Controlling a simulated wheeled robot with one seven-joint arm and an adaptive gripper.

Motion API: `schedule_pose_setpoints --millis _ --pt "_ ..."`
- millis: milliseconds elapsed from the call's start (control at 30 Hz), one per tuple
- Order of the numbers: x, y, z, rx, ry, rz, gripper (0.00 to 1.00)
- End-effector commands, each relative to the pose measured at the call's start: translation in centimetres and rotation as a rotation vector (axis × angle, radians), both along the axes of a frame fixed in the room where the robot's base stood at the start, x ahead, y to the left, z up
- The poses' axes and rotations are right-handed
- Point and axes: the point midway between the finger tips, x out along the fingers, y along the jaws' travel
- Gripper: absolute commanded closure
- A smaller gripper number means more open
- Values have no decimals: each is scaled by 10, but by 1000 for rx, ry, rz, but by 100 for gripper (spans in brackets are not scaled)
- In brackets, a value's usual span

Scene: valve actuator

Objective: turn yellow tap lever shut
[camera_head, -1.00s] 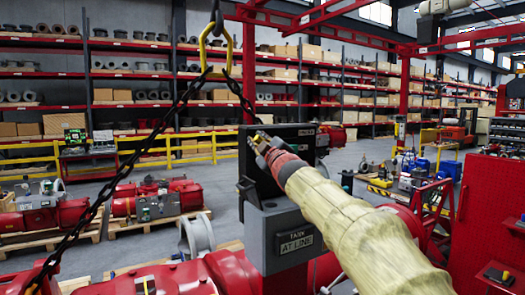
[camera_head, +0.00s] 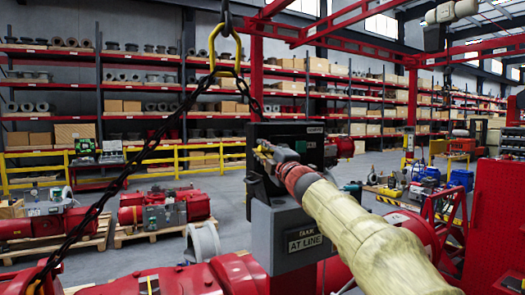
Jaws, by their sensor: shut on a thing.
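My gripper (camera_head: 268,160) is at the end of my arm, in front of the dark face of a grey and black control box (camera_head: 285,232). The jaws are shut on a small yellowish piece that looks like the yellow tap lever (camera_head: 262,149). The piece is tiny here, and the gripper and wrist hide most of it, so its angle cannot be told. The box carries a label reading "AT LINE" and stands on a large red actuator (camera_head: 215,280).
A black chain (camera_head: 125,172) hangs from a yellow hook link (camera_head: 225,50) left of the arm. Red actuators (camera_head: 165,212) lie on pallets at the left. A red pegboard panel (camera_head: 497,215) stands at the right.

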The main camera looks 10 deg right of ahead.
Motion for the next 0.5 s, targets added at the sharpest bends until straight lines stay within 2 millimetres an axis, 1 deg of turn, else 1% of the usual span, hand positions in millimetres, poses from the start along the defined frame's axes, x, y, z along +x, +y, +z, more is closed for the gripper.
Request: schedule_pose_setpoints --millis 33,367,400,500 --pt "1 0 -3 -2 4 0 100" --pt "1 0 -3 -3 3 0 100" --pt "1 0 -3 -3 3 0 84" --pt "1 0 -3 -3 3 0 79"
